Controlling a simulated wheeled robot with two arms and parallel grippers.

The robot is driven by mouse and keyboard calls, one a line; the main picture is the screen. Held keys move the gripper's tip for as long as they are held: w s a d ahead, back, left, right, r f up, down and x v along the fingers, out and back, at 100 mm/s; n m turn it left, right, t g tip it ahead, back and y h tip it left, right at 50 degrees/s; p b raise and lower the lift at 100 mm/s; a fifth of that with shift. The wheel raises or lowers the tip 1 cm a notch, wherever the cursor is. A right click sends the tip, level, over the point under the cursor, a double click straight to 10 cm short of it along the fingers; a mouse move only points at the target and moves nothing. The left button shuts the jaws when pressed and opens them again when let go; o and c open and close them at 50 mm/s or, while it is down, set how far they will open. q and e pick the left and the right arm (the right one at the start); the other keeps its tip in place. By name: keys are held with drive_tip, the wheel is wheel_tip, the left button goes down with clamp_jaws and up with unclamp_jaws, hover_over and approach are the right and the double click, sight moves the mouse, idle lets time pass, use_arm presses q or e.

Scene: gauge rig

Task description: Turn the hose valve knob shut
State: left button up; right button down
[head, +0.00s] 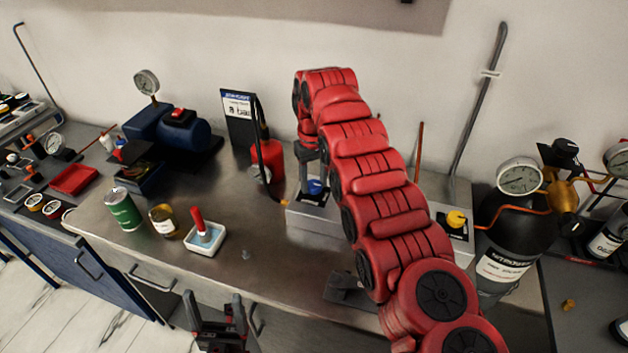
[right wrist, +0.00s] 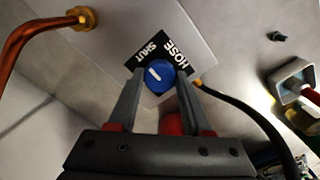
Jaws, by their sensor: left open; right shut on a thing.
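The blue hose valve knob (head: 315,187) sits on a black plate on the grey box at the middle of the bench. The right wrist view shows the knob (right wrist: 157,82) close, with a white pointer line, and the black label (right wrist: 152,51) reading "HOSE" and "SHUT". The pointer line slants and does not clearly point straight at the word SHUT. My right gripper (right wrist: 160,74) has a finger on each side of the knob and is shut on it. In the head view my red right arm covers part of the box. My left gripper (head: 214,302) is open and empty, low in front of the bench.
A red bottle (head: 268,160) stands just left of the box. A yellow knob (head: 456,219) and a black cylinder with a gauge (head: 508,225) are to the right. A green can (head: 123,210), an amber jar (head: 163,221) and a white tray (head: 205,248) stand on the left.

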sight(314, 184)
idle(0.3)
drive_tip(key=shift+c, duration=1.6)
unclamp_jaws()
drive_tip(key=shift+r, duration=0.1)
wheel_tip(314, 184, up, 17)
drive_tip(key=p, duration=1.7)
drive_tip(key=shift+r, duration=0.15)
